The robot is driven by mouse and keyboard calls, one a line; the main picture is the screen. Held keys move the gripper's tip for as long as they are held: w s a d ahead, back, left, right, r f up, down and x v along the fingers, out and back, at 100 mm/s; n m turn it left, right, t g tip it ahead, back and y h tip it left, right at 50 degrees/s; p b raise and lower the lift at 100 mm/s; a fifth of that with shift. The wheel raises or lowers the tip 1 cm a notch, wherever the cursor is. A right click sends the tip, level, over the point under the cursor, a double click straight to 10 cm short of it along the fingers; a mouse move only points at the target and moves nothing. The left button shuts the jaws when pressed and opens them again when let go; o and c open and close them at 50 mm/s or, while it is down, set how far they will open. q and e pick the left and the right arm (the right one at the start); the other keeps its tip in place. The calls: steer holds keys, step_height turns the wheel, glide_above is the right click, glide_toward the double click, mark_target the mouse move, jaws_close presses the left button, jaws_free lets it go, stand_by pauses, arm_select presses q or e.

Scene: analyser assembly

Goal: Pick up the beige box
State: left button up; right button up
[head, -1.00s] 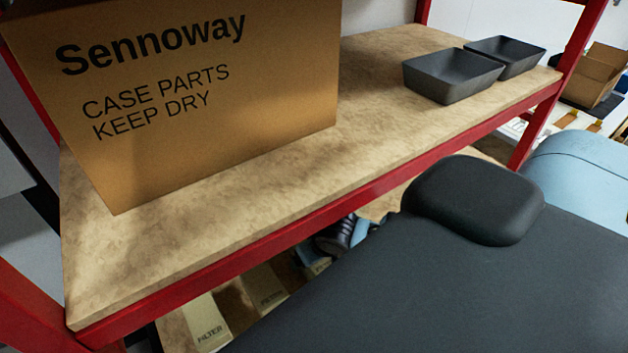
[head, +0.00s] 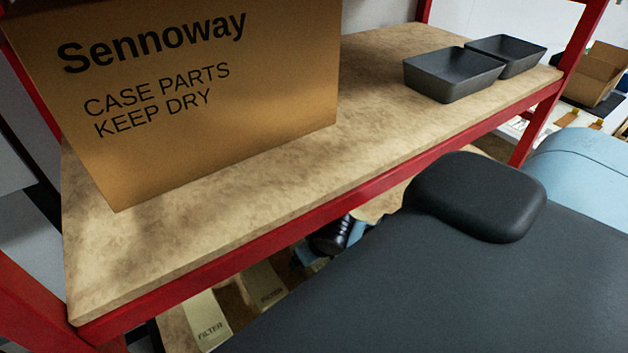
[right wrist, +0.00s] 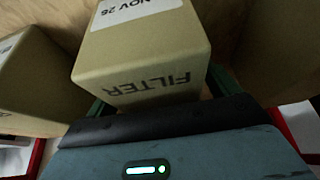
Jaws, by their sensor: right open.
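A beige box (right wrist: 145,55) marked FILTER, with a white label on top, is close in front of my right gripper (right wrist: 161,94) in the right wrist view. Dark green finger parts show at its left and right sides, partly hidden by the box. The gripper is open; whether the fingers touch the box cannot be told. In the head view, beige FILTER boxes (head: 208,321) stand on the lower shelf, and part of my right arm (head: 333,236) shows under the upper shelf. My left gripper is out of view.
Another beige box (right wrist: 38,80) stands close on the left, and one (right wrist: 282,50) on the right. The upper shelf (head: 250,190) with its red edge lies above the lower one. It carries a large cardboard box (head: 220,120) and two dark trays (head: 455,78).

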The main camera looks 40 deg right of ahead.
steer(key=c, duration=1.3)
steer(key=shift+r, duration=0.15)
steer(key=shift+r, duration=0.45)
steer(key=v, duration=0.3)
steer(key=shift+w+d+r, duration=0.1)
steer(key=shift+w+r, duration=0.05)
steer(key=shift+w, duration=0.15)
steer(key=s, duration=0.5)
steer(key=s+r, duration=0.1)
steer(key=s, duration=0.9)
steer(key=shift+s+d+r, duration=0.2)
steer(key=shift+d, duration=0.2)
steer(key=shift+w+a, duration=0.1)
